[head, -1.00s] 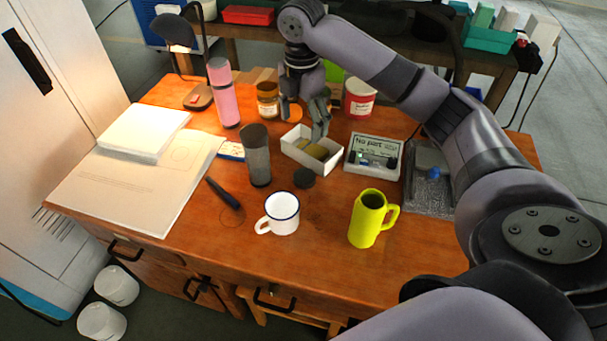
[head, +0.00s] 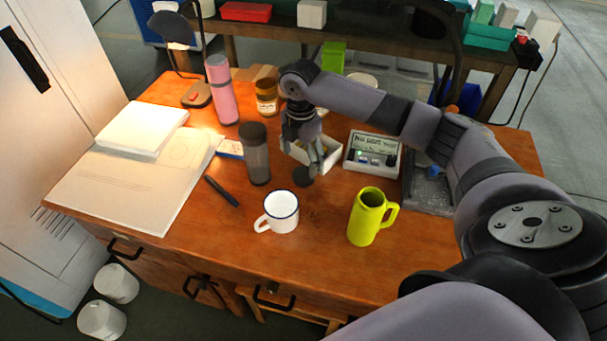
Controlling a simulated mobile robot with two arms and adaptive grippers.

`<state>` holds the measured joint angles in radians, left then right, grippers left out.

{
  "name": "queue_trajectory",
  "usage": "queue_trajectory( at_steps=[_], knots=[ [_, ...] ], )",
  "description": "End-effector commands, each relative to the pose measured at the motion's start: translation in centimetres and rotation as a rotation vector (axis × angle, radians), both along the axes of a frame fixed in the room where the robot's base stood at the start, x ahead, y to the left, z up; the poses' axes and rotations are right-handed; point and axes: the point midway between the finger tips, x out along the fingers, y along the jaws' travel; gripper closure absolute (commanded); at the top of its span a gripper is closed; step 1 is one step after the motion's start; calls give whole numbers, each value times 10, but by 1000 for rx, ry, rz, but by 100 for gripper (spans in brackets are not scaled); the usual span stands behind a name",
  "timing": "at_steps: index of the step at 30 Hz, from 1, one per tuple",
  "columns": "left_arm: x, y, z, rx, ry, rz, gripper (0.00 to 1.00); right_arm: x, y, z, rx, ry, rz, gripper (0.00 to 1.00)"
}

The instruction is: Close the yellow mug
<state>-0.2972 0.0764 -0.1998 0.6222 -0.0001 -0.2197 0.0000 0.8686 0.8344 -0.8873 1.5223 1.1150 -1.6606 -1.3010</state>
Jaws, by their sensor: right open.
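The tall yellow-green mug (head: 364,220) stands upright on the wooden desk, handle to the right, its top open with a dark inside. A small dark round disc (head: 302,180), like a lid, lies on the desk left of and behind the mug. My right gripper (head: 311,170) points down with its open fingers at the disc, partly covering it. No object shows between the fingers, and I cannot tell if they touch the disc. My left gripper is not in view.
A white enamel mug (head: 280,214) stands between the disc and the front edge. A grey tumbler (head: 257,155) is left of the gripper. A white box (head: 327,160) and an instrument (head: 372,152) stand behind. The desk right of the yellow mug is clear.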

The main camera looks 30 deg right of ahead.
Motion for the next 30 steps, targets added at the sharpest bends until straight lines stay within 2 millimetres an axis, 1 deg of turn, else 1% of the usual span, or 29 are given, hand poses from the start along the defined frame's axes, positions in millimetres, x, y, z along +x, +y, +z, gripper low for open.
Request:
queue_trajectory(
  at_steps=[5, 8, 11, 13, 16, 19, 27, 28, 30],
  knots=[
    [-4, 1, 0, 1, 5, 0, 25, -1, -1, -2, 0, 1, -1, 26],
    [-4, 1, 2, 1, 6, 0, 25, -3, -4, -13, -2, 4, -2, 26],
    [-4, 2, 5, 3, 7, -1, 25, -5, -7, -29, -2, 4, -2, 26],
    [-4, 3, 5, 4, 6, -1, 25, -5, -7, -39, 0, 2, -1, 26],
    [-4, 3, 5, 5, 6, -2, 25, -5, -7, -49, 0, 2, 0, 26],
    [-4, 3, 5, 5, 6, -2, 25, -5, -7, -52, -1, 0, 0, 26],
    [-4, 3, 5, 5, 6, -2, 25, -4, -7, -52, -1, 0, 0, 26],
    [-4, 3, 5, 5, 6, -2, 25, -4, -7, -52, -1, 0, 0, 27],
    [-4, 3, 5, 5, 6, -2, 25, -4, -7, -52, -1, 0, 0, 32]
  ],
)
